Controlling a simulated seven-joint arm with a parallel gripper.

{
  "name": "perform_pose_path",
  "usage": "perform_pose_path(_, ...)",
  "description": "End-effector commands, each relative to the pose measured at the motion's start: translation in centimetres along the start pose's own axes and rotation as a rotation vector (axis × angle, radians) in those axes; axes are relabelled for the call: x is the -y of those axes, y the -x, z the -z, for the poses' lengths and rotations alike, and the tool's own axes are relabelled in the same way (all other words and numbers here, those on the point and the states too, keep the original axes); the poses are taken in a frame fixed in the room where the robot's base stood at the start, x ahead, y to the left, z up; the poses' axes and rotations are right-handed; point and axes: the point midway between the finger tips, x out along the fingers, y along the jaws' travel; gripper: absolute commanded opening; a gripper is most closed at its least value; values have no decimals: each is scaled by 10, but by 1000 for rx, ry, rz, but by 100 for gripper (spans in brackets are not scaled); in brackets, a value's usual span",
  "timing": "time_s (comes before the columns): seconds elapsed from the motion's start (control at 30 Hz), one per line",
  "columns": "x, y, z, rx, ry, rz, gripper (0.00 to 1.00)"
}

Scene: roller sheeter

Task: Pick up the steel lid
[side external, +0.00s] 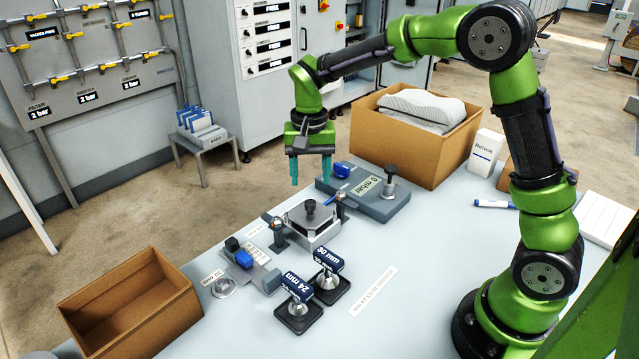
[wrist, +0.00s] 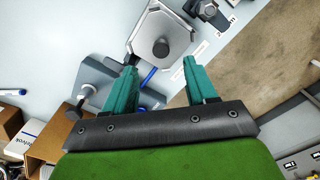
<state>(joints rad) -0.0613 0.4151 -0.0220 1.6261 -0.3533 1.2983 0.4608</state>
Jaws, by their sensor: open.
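The steel lid (side external: 297,217) is a flat plate with cut corners and a dark knob on top. It sits level on a square metal body on the table. In the wrist view the lid (wrist: 178,30) is at top centre, beyond my fingertips, and its knob faces the camera. My gripper (side external: 311,172) points down above and behind the lid, clear of it. Its two teal fingers are apart with nothing between them; they also show in the wrist view (wrist: 161,66).
A grey gauge unit (side external: 370,205) with a knob stands behind the lid. Clamps with blue handles flank the lid. An empty brown box (side external: 130,305) is at left, and a filled carton (side external: 415,145) is behind.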

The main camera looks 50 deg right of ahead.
Motion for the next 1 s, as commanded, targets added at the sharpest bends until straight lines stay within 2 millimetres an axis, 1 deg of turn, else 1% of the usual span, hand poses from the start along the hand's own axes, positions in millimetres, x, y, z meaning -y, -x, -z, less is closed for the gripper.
perform_pose_path(0.03, 0, -7, 0, 1, 0, -1, 57)
perform_pose_path(0.27, 0, -23, 0, 2, 0, -1, 57)
perform_pose_path(0.4, 1, -45, 0, 3, 1, -2, 57)
perform_pose_path(0.53, 1, -61, 0, 2, 0, -1, 57)
perform_pose_path(0.63, 1, -67, 0, 0, 0, 1, 57)
perform_pose_path(0.83, 1, -68, 1, -1, 0, 2, 57)
perform_pose_path(0.87, 1, -68, 1, -1, 0, 2, 55)
perform_pose_path(1.0, 1, -68, 1, -1, 1, 2, 34)
